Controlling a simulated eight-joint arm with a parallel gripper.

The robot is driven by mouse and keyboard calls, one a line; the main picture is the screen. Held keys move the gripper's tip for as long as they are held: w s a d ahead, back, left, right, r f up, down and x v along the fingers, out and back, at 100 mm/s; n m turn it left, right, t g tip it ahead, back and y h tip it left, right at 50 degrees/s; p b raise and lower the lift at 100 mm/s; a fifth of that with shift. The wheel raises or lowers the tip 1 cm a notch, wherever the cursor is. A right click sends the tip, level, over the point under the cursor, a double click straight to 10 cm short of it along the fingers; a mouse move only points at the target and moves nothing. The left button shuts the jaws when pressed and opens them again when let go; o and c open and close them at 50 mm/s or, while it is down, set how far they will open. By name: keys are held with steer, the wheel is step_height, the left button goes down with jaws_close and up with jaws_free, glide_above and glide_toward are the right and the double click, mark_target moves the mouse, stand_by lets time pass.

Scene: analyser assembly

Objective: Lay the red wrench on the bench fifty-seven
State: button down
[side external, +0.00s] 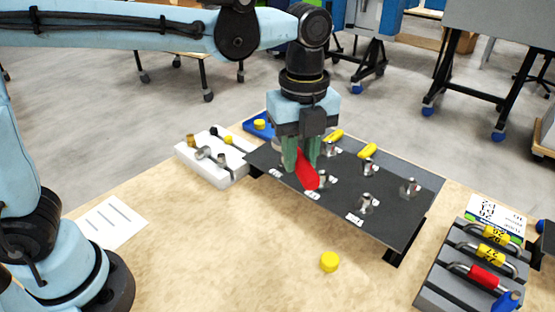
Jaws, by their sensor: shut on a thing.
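My gripper (304,155) points down over the black raised plate (405,225), near its left part. Its green fingers are shut on a red piece (307,172), which looks like the red wrench. The red piece hangs tilted between the fingers, its lower end close to the plate's surface. Whether it touches the plate or a fitting there I cannot tell. The wooden bench (230,250) lies under and around the plate. The number fifty-seven is not readable anywhere in this view.
Several metal fittings (366,203) with white labels stand on the plate. Yellow pieces (368,150) lie at its far side. A white block (212,160) stands left. A yellow cap (329,262) lies in front. A grey rack (465,270) with coloured handles stands right.

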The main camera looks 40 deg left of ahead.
steer(key=w+a+f+n, duration=0.1)
steer(key=a+f+n, duration=0.4)
steer(key=a+n, duration=0.2)
steer(key=n, duration=0.8)
glide_above(240, 199)
step_height(240, 199, down, 5)
steer(key=shift+f, duration=3.3)
steer(key=shift+f, duration=0.4)
steer(key=c, duration=0.8)
jaws_free()
steer(key=shift+r, duration=0.1)
step_height(240, 199, up, 12)
steer(key=shift+f, duration=0.1)
